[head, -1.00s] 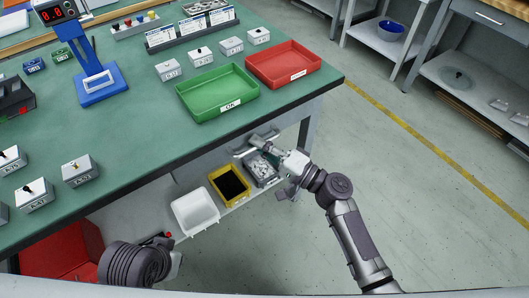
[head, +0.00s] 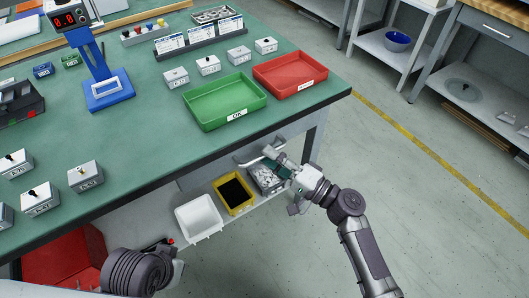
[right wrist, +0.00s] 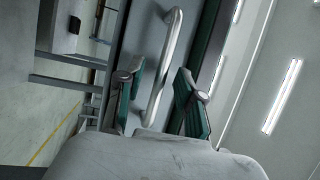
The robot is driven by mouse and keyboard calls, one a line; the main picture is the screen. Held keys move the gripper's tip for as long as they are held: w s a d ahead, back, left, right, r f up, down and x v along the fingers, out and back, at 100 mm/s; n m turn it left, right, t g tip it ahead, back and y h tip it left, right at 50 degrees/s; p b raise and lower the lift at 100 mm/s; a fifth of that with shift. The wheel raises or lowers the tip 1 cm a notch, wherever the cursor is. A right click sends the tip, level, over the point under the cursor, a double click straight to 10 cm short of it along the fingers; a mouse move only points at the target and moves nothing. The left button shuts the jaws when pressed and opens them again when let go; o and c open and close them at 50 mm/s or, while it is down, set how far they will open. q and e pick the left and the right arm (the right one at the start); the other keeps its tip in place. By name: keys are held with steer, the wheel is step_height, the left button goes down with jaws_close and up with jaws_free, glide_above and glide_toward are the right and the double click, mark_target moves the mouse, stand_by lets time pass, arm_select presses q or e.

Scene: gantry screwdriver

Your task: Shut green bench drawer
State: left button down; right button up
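The green-topped bench (head: 140,140) fills the left and middle of the head view. A pale drawer handle (head: 258,154) shows below its front edge near the right end. The drawer front is mostly hidden under the top there, so how far it stands out is unclear. In the right wrist view the bar handle (right wrist: 167,62) runs along a grey panel. My right gripper (head: 277,160) is at the handle's right end; in the wrist view its teal-padded fingers (right wrist: 157,98) are apart, with the bar's lower end between them. My left gripper (head: 172,268) is low at the left, its fingers unclear.
Below the drawer are a white bin (head: 198,217), a yellow bin (head: 234,193) and a grey bin of parts (head: 265,181). Green (head: 222,103) and red (head: 290,72) trays stand above on the bench.

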steer(key=v, duration=0.9)
steer(key=shift+s+d, duration=0.2)
steer(key=shift+d, duration=0.15)
steer(key=shift+s, duration=0.1)
